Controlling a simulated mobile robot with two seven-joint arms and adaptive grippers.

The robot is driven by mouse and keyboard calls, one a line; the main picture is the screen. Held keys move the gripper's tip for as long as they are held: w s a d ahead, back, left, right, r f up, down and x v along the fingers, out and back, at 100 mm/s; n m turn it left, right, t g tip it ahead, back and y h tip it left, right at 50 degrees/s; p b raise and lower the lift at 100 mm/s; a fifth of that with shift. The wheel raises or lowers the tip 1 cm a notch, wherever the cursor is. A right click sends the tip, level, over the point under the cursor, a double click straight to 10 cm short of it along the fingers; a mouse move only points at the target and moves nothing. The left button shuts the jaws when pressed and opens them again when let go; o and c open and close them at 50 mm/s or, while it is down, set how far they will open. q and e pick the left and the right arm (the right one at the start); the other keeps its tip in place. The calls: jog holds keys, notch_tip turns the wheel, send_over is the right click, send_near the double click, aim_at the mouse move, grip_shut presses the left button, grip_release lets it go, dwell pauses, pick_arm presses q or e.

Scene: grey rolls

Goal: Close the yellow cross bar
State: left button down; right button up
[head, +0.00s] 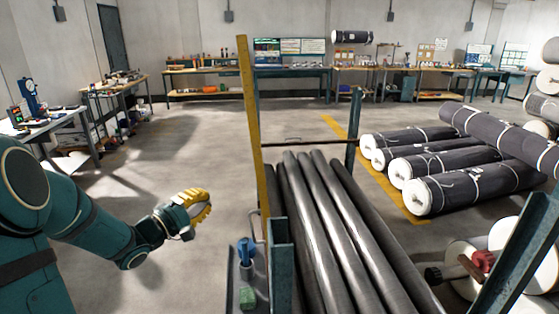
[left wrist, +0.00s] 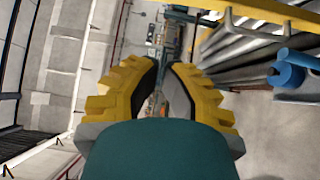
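The yellow cross bar (head: 251,130) stands nearly upright at the left front of the rack of dark grey rolls (head: 325,215) in the head view. In the left wrist view a yellow bar (left wrist: 275,10) crosses the top right corner. My left gripper (head: 195,207) has yellow ribbed fingers and hangs in free air left of the bar, apart from it. In the left wrist view its fingers (left wrist: 163,72) show a gap with nothing held between them. My right gripper is not in view.
A blue part (head: 246,250) and a green block (head: 248,298) sit by the rack's front post (head: 280,265). Wrapped rolls (head: 470,185) lie to the right. Workbenches line the back and left walls. The floor left of the rack is clear.

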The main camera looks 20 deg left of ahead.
pick_arm(q)
jog(key=w+d+r, duration=0.2)
jog(key=w+d, duration=0.3)
jog(key=w, duration=0.6)
jog(key=shift+w+d+r+b, duration=0.2)
jog(key=shift+w+d+b, duration=0.15)
jog(key=shift+w+b, duration=0.05)
